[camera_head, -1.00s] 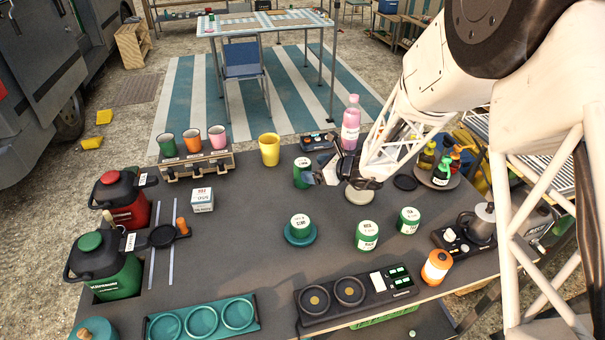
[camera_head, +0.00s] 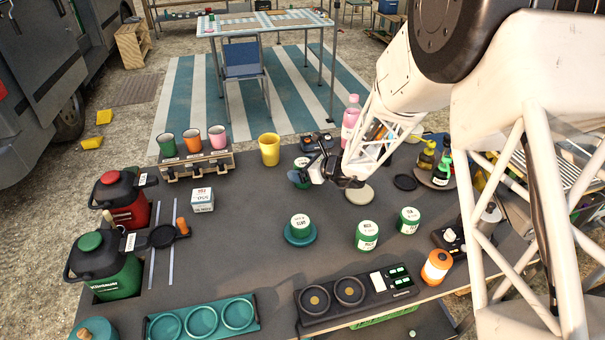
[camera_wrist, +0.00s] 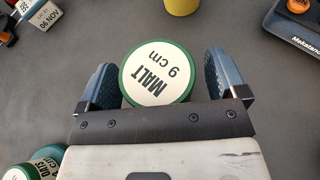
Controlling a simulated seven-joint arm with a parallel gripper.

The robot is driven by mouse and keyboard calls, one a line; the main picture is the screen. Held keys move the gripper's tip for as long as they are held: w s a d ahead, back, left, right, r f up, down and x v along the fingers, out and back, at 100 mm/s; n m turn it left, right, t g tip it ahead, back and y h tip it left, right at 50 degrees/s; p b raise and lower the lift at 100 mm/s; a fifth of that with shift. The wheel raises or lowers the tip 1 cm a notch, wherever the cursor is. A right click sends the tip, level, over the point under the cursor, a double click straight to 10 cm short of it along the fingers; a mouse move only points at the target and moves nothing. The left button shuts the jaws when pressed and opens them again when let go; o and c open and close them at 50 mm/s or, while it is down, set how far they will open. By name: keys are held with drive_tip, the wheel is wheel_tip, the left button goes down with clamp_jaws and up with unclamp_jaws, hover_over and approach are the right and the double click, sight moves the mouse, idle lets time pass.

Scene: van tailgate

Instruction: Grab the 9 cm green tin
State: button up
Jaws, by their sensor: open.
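The green tin (camera_wrist: 155,72) has a white lid reading "MALT 9 cm" and stands upright between the two fingers of my gripper (camera_wrist: 160,78) in the wrist view. The fingers are open, one on each side of it; a gap shows at the right finger, while the left one is very close to the rim. In the head view the same tin (camera_head: 301,163) stands at the back of the grey table, partly hidden behind my gripper (camera_head: 306,176).
A yellow cup (camera_head: 269,150) is left of the malt tin, a pink bottle (camera_head: 350,118) behind right.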

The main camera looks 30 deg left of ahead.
idle(0.4)
drive_tip(key=c, duration=1.1)
drive_tip(key=shift+r, duration=5)
